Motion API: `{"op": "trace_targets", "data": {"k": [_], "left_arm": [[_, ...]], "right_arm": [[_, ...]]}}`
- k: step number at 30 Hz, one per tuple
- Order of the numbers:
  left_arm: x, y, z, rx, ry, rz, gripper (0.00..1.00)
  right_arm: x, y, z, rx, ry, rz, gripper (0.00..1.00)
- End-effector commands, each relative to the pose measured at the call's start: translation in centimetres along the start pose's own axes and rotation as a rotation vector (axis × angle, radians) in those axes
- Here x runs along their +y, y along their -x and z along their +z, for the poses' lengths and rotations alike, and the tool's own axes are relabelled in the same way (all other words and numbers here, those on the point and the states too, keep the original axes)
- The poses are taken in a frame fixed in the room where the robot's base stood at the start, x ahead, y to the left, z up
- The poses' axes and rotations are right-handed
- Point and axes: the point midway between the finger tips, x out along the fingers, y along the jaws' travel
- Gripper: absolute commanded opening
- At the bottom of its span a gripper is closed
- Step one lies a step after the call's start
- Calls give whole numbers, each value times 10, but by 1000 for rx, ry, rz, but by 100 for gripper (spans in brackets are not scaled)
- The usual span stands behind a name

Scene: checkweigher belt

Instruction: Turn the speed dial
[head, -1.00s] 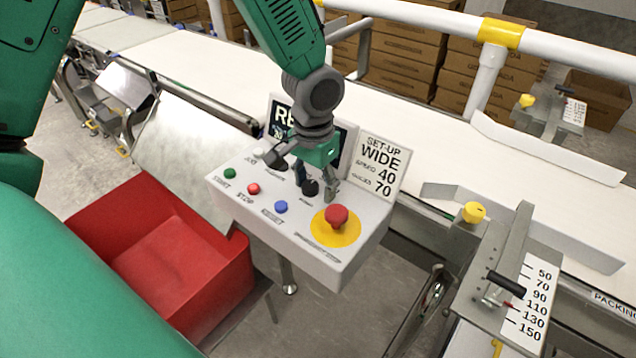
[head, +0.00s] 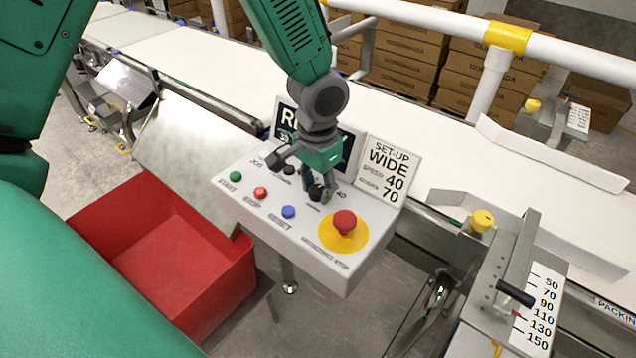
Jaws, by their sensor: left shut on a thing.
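The grey control box (head: 300,250) stands at the centre of the head view, with a black dial (head: 316,192) on its top. My left gripper (head: 318,188) reaches down from above and is shut on this dial. Its fingers hide part of the dial, so I cannot tell where its pointer is. A small "40" mark shows beside the dial. A second black knob (head: 289,170) sits to its left, partly behind the gripper. The set-up card (head: 388,170) behind reads "WIDE", 40 and 70. My right gripper is not in view.
A red mushroom button (head: 344,221) on a yellow disc is close to the right of the gripper. Green (head: 236,176), red (head: 260,193) and blue (head: 288,211) buttons line the box front. A dark display (head: 287,118) stands behind. A red bin (head: 165,255) is at lower left.

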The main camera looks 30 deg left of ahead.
Motion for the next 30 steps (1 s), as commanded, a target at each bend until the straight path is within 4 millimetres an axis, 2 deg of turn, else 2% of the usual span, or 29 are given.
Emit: {"op": "trace_targets", "data": {"k": [1,15,21,30], "left_arm": [[-1,5,-1,2,-29,-1,0],[-1,5,-2,5,-416,2,0],[-1,4,-2,5,-557,0,0],[-1,2,-2,7,-681,0,0]], "right_arm": [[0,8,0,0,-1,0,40],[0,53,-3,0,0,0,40],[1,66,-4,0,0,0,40],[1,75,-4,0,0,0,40]]}}
